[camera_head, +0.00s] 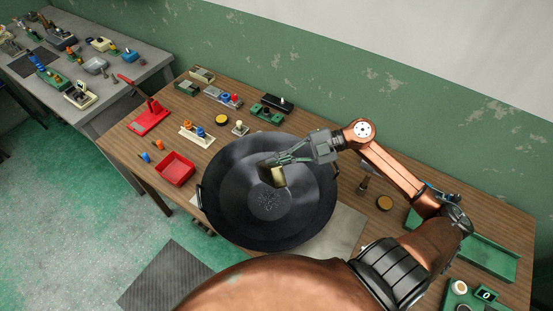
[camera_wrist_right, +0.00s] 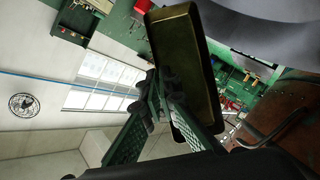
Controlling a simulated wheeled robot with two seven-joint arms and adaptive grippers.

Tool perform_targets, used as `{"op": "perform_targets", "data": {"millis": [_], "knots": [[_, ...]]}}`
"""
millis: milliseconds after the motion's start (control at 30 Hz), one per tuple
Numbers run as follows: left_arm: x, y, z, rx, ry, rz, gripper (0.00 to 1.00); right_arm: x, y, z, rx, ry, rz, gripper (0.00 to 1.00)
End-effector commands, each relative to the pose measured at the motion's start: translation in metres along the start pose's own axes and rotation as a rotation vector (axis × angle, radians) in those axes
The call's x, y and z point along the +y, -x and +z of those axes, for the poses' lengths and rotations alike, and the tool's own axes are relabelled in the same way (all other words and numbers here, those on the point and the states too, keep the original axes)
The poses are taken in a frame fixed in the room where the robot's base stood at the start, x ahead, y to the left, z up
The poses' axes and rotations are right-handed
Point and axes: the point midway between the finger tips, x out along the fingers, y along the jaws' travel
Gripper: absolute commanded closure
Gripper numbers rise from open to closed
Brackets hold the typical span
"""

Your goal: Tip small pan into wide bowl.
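The wide bowl (camera_head: 230,225) is a large, dark, round vessel with side handles on the wooden table. A patch of small pale bits (camera_head: 268,200) lies at its bottom centre. The small pan (camera_head: 277,177) is brass-coloured and box-shaped. It is tilted above the middle of the bowl, and fills the centre of the right wrist view (camera_wrist_right: 187,60). My right gripper (camera_head: 272,162) is shut on the pan's edge, reaching in from the right. The pan's inside is mostly hidden in the head view. My left gripper is not in view.
A red tray (camera_head: 175,168) stands left of the bowl, with a red holder (camera_head: 149,118) and several small parts behind. A green tray (camera_head: 490,258) lies at the right. A grey mat (camera_head: 344,230) lies right of the bowl. A second table (camera_head: 105,92) stands far left.

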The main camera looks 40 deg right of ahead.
Motion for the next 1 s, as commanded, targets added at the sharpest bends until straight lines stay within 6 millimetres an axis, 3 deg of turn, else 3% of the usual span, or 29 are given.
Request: {"op": "perform_targets", "data": {"millis": [33, 600, 1000], "knots": [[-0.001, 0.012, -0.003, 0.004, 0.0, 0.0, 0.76, 0.007, 0.001, -0.008, -0.011, 0.009, -0.011, 1.0], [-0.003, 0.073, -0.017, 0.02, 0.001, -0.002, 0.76, 0.026, -0.011, -0.031, -0.141, 0.049, -0.133, 1.0], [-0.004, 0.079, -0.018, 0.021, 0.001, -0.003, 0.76, 0.025, -0.014, -0.031, -0.166, 0.054, -0.154, 1.0]]}}
